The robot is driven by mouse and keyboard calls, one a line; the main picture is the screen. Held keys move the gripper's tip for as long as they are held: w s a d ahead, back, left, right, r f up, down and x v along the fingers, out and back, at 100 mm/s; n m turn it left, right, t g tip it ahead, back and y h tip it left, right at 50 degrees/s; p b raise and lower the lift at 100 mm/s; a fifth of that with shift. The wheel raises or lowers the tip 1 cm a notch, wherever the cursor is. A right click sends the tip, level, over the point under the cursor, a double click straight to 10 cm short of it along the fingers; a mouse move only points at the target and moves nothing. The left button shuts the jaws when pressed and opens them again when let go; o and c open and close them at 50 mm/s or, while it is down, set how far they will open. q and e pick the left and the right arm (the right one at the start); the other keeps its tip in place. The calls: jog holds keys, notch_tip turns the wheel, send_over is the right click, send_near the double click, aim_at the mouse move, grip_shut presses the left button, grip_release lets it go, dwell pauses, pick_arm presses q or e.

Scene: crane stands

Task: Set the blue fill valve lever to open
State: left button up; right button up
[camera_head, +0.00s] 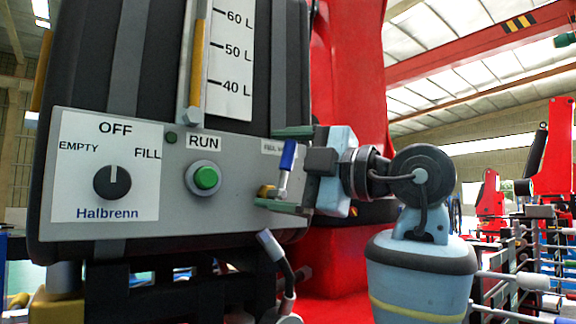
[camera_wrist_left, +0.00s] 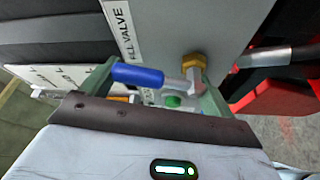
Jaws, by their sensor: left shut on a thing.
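The blue fill valve lever (camera_head: 288,156) is at the lower right of the grey control panel (camera_head: 238,165). Its blue grip points up in the head view, on a silver arm above a brass valve body (camera_head: 266,191). My left gripper (camera_head: 271,168) is at the lever, with one green finger above it and one below. In the left wrist view the blue lever (camera_wrist_left: 138,76) lies lengthwise between the widely spaced fingers, its blue end against one finger. The brass fitting (camera_wrist_left: 193,62) is near the other finger. The FILL VALVE label (camera_wrist_left: 124,30) is partly hidden in the head view. My right gripper is not in view.
A dial (camera_head: 112,182) points to OFF. A green RUN button (camera_head: 206,178) and a level gauge (camera_head: 197,60) are left of the lever. A red machine body (camera_head: 350,60) stands close behind my gripper.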

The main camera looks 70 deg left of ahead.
pick_arm(q)
jog(key=shift+s+d+n+h+p, duration=0.1)
jog(key=shift+s+n+h+p, duration=0.15)
jog(key=shift+n, duration=0.5)
jog(key=shift+s+n+h+p, duration=0.1)
jog(key=shift+s+n+h, duration=0.2)
jog(key=shift+n, duration=0.45)
jog(key=shift+t, duration=0.3)
jog(key=o, duration=1.2)
jog(key=shift+c, duration=0.2)
jog(key=shift+d, duration=0.1)
jog(key=v, duration=0.7)
jog(key=shift+w+d+b, duration=0.25)
jog(key=shift+w+b, duration=0.05)
